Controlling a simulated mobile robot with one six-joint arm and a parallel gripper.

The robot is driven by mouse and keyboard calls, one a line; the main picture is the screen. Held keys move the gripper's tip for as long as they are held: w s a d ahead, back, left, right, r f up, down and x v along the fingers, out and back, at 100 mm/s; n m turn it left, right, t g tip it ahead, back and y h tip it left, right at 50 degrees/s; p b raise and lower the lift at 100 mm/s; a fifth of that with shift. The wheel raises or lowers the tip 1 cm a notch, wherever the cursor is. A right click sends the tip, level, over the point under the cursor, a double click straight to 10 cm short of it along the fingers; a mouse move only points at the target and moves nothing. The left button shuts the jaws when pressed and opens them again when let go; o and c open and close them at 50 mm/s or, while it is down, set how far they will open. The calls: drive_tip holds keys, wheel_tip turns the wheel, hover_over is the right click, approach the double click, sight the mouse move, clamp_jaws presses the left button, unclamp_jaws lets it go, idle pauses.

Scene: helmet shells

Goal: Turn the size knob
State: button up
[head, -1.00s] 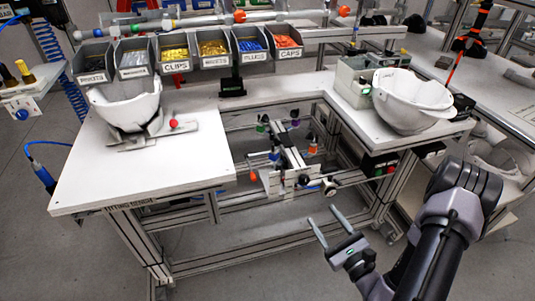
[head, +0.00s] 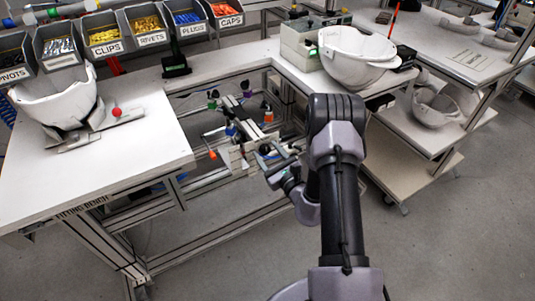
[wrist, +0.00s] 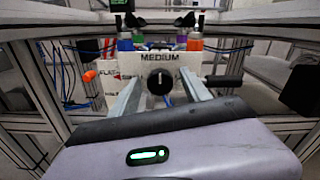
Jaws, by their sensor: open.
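The size knob (wrist: 159,82) is round and black with a light pointer mark, on a pale panel (wrist: 150,62) with the word MEDIUM above it. In the wrist view my gripper (wrist: 160,76) is open. Its two grey fingers stand apart, one to the left and one to the right of the knob as seen. I cannot tell how far the fingertips are from it. In the head view my gripper (head: 272,158) is at the fixture (head: 232,155) between the benches, and the knob cannot be made out there.
An orange-tipped lever (wrist: 90,76) is left of the panel, and a black handle (wrist: 224,80) is to the right. A white bench (head: 100,165) is on the left. A helmet shell (head: 350,55) sits on the right bench.

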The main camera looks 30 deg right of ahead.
clamp_jaws()
drive_tip(key=shift+m, duration=0.3)
drive_tip(key=m+p, duration=0.2)
drive_tip(key=shift+r+m, duration=0.1)
drive_tip(key=shift+m, duration=0.3)
drive_tip(key=m+p, duration=0.2)
drive_tip(key=m, duration=0.3)
drive_tip(key=m+p, duration=0.2)
drive_tip(key=m, duration=0.3)
drive_tip(key=shift+d, duration=0.1)
drive_tip(key=shift+f+m+p, duration=0.2)
drive_tip(key=shift+m+p, duration=0.25)
drive_tip(key=shift+m, duration=1.75)
